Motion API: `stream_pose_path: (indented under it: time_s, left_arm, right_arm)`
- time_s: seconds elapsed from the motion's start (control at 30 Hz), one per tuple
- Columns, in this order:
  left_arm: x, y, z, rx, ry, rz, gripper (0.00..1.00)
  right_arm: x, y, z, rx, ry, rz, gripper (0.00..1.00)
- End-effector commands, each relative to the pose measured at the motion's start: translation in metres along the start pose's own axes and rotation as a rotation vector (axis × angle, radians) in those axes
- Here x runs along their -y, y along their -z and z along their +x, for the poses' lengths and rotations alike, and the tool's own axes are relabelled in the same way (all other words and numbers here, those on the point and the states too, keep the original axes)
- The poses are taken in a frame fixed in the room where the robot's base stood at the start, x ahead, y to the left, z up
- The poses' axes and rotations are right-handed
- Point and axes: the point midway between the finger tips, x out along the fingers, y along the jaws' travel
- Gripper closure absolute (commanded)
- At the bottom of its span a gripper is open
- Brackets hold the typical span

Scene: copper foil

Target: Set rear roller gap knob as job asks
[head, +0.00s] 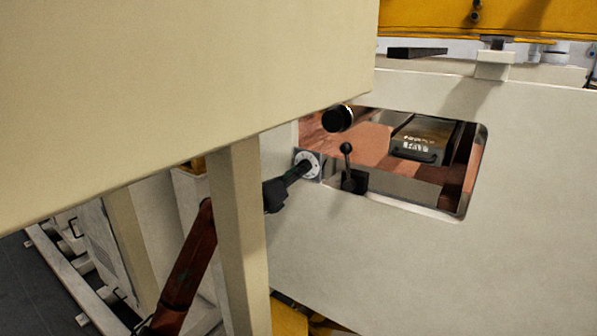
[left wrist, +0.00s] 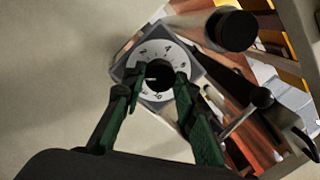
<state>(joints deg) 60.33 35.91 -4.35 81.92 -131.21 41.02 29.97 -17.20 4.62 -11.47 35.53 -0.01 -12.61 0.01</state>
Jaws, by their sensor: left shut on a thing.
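The rear roller gap knob is a round black knob (left wrist: 158,74) at the centre of a white numbered dial (left wrist: 152,50) on a dark square plate. Digits such as 2, 4 and 6 show around the dial's rim; I cannot tell the exact setting. In the head view the dial (head: 313,158) sits at the left edge of the machine's window opening. My left gripper (head: 301,168) reaches it from the lower left. In the left wrist view its two green-sided fingers (left wrist: 157,80) are shut on the knob, one on each side. My right gripper is not in view.
A black round-ended cylinder (head: 338,119) is just above the dial. A ball-topped lever (head: 347,150) stands right of it, close to my gripper. Copper foil (head: 365,138) and a dark box (head: 425,138) show inside the window. A large beige panel (head: 180,80) overhangs my left arm, with a post (head: 238,230) below.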

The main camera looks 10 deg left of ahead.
Motion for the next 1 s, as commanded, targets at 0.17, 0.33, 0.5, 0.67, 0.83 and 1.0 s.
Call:
stream_pose_path:
  time_s: [0.17,0.33,0.5,0.67,0.83,1.0]
  left_arm:
    - [0.0003,-0.0001,-0.0001,0.003,-0.002,-0.042,0.97]
    - [0.0001,-0.0001,-0.0001,0.004,-0.004,-0.057,0.97]
    - [0.0000,-0.0001,-0.0001,0.004,-0.004,-0.058,0.97]
    - [0.0000,0.0000,-0.0001,0.004,-0.004,-0.058,0.97]
    - [0.0000,0.0000,-0.0001,0.004,-0.004,-0.057,0.61]
    - [0.0000,0.0000,-0.0001,0.004,-0.004,-0.056,0.55]
  right_arm:
    - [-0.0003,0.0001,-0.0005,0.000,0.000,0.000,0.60]
    - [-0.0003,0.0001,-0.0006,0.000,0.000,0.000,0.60]
    - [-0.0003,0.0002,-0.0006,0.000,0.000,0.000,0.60]
    - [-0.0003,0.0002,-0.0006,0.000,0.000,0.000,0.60]
    - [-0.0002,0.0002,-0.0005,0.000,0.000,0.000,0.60]
    - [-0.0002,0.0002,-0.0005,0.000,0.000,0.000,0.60]
